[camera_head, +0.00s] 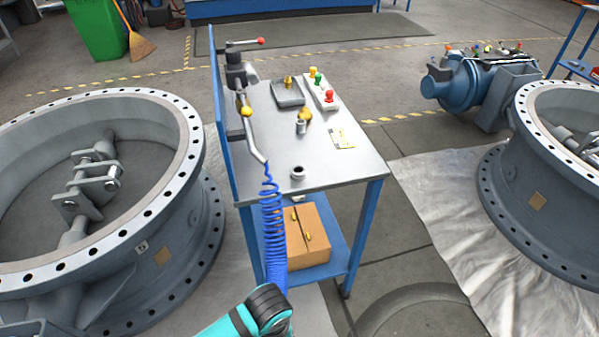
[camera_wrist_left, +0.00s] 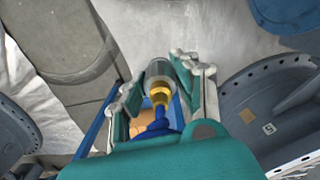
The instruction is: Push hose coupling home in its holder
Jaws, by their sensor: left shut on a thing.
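In the left wrist view my left gripper (camera_wrist_left: 160,77) is shut on the hose coupling (camera_wrist_left: 160,93), a grey sleeve with a brass-yellow part, the blue hose (camera_wrist_left: 158,130) running from it toward the camera. In the head view the blue coiled hose (camera_head: 272,225) hangs from a bent grey pipe at the table's left edge down to my teal and black arm at the bottom; the gripper and coupling are hidden there. A small grey ring-shaped part (camera_head: 297,173) stands near the table's front edge; I cannot tell whether it is the holder. My right gripper is not in view.
Large flanged valves stand left (camera_head: 185,160) and right (camera_head: 510,140).

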